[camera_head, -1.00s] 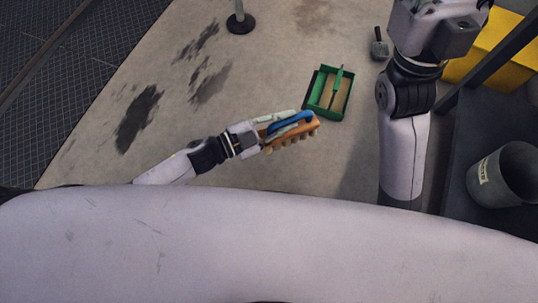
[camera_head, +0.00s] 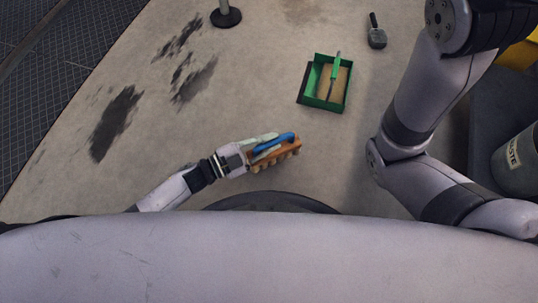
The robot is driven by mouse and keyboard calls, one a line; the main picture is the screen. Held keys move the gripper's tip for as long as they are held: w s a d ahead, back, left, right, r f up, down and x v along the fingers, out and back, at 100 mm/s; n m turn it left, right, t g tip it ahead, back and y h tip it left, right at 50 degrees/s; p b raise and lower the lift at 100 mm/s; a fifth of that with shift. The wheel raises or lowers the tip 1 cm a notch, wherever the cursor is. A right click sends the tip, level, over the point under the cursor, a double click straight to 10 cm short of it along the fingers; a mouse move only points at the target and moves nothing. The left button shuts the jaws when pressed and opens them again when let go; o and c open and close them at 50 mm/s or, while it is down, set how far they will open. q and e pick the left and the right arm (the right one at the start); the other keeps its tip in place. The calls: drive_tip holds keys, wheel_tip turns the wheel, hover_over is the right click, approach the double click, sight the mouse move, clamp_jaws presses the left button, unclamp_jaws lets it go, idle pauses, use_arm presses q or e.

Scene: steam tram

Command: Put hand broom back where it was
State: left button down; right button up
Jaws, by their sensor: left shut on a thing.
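My left gripper (camera_head: 262,148) is shut on the hand broom (camera_head: 289,155), which has a brown-orange block, a blue handle and pale tufts along its lower edge. The gripper's fingers lie along the blue handle and partly cover it. The broom is left of and nearer to me than the green tray, apart from it. Its height above the floor is hard to tell. My right arm rises along the right side, and its gripper is outside the picture.
A green tray (camera_head: 345,96) on the floor holds a green-handled tool (camera_head: 335,70). A small dark-grey tool (camera_head: 377,38) lies beyond it to the right. A post base (camera_head: 226,17) stands at the top. A grey bin (camera_head: 520,165) is at the right edge. Floor around the tray is clear.

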use_arm(q)
drive_tip(key=shift+f+b, duration=1.9)
drive_tip(key=shift+f, duration=0.95)
drive_tip(key=shift+f, duration=0.2)
drive_tip(key=c, duration=1.6)
unclamp_jaws()
